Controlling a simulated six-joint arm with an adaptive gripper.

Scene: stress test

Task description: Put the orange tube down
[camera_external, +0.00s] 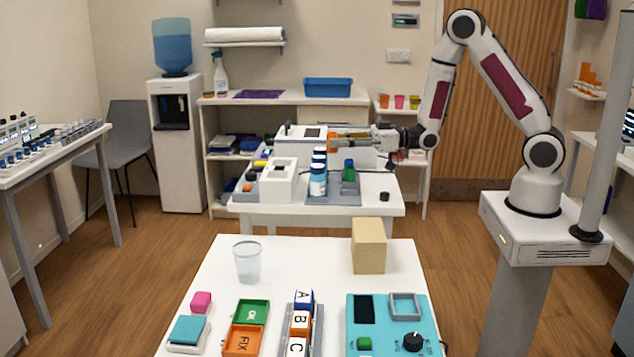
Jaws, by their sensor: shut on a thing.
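My gripper (345,139) reaches left over the further white table (386,209). It is shut on the orange tube (332,143), a small orange shape at its fingertips. The tube appears above the tabletop items, in front of a white box-shaped device (352,158). The fingers hide part of the tube, and its tilt is too small to tell. Blue-and-white bottles (318,182) stand in a row just below and left of the gripper. A grey tray (345,198) holds a green piece (349,170) to the right of the bottles.
A small black knob-like object (384,196) sits at the table's right. The nearer table holds a clear cup (247,262), a wooden block (368,246), lettered cubes (299,322) and a teal panel (388,325).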

